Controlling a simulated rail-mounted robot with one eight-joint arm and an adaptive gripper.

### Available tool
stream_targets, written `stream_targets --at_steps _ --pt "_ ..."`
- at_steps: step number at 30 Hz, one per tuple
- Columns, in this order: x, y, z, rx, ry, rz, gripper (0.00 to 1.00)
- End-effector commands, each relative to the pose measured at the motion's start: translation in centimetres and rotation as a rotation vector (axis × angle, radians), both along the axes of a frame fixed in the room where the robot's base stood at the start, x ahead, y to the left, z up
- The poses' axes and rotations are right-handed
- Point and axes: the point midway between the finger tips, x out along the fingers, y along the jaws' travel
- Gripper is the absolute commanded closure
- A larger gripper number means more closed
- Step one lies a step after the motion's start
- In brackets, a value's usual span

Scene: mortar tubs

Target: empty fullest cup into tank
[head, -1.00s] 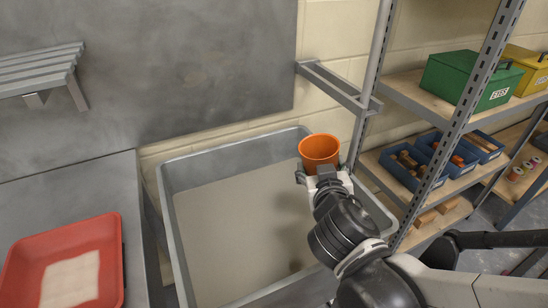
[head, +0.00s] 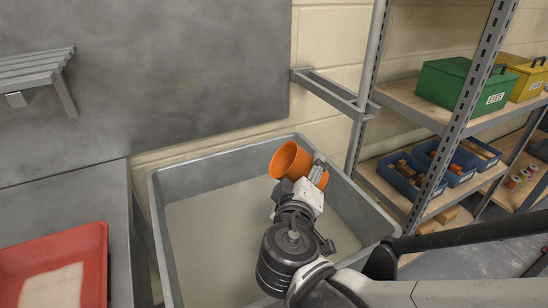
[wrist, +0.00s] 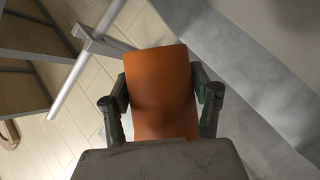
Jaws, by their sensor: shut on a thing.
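An orange cup (head: 288,161) is held over the grey tank (head: 154,205), near its back right part. In the wrist view the two fingers of my gripper (wrist: 161,103) press on both sides of the cup (wrist: 161,90). The cup's inside is shadowed, and I cannot tell what it holds. A flat, pale grey-beige content (head: 215,235) covers the tank's bottom. No stream from the cup is visible.
A red tray (head: 95,262) with a pale patch lies on the metal bench (head: 118,200) at left. A shelf rack (head: 402,92) with green and yellow boxes and blue bins stands at right. A metal bracket (head: 325,88) juts out behind the tank.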

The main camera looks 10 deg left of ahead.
Motion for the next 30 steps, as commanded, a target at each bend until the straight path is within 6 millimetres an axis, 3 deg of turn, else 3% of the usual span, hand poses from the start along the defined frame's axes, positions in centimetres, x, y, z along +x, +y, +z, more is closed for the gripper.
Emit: stream_targets --at_steps 4,30 --pt "0.02 0.05 0.82 -0.085 -0.018 0.001 0.71" --pt "-0.02 0.18 0.03 -0.286 -0.06 0.001 0.71"
